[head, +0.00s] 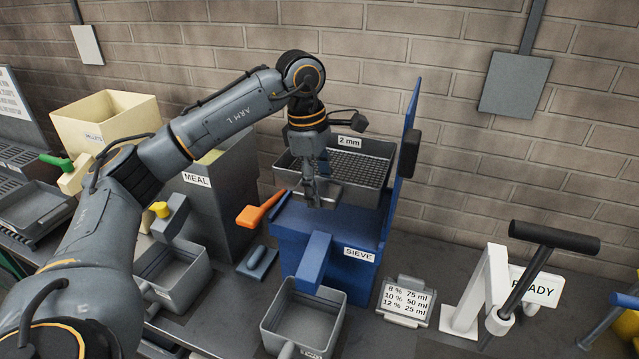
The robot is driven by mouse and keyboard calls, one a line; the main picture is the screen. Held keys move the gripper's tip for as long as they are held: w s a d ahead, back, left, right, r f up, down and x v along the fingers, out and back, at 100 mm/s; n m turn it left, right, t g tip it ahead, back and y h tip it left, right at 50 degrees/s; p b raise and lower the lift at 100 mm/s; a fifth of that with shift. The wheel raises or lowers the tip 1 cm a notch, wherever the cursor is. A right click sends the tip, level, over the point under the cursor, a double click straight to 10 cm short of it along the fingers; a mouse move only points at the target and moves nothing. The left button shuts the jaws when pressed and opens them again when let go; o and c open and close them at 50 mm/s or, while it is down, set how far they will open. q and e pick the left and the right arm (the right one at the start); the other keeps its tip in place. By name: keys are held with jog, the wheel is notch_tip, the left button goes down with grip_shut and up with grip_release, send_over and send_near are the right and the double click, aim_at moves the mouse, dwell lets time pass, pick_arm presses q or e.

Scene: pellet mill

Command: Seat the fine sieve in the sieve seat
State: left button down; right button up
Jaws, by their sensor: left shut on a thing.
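A grey mesh sieve (365,172) with a "2 mm" tag is at the top of the blue sieve stand (345,232), labelled "SIEVE". My left gripper (317,198) comes down from above and is shut on the near side of this sieve. The sieve looks roughly level over the stand. The seat itself is hidden under it, so I cannot tell whether the sieve rests in it or is held just above. A blue upright panel (409,130) stands at the right of the sieve. My right gripper is not in view.
An orange lever (262,208) sticks out left of the stand. A grey bin (303,318) sits below the blue chute. A grey "MEAL" hopper (222,205) stands to the left. A ratio card (405,301) and a white lever press (480,292) are at the right.

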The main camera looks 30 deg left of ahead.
pick_arm(q)
jog(key=shift+w+f+b, duration=0.25)
jog(key=shift+f+b, duration=0.15)
jog(key=shift+f, duration=0.1)
jog(key=shift+s+f, duration=0.1)
jog(key=shift+f, duration=0.15)
jog(key=shift+f+b, duration=0.55)
jog(key=shift+b, duration=0.05)
notch_tip(320, 180, down, 3)
jog(key=shift+r+b, duration=0.1)
jog(key=shift+b, duration=0.95)
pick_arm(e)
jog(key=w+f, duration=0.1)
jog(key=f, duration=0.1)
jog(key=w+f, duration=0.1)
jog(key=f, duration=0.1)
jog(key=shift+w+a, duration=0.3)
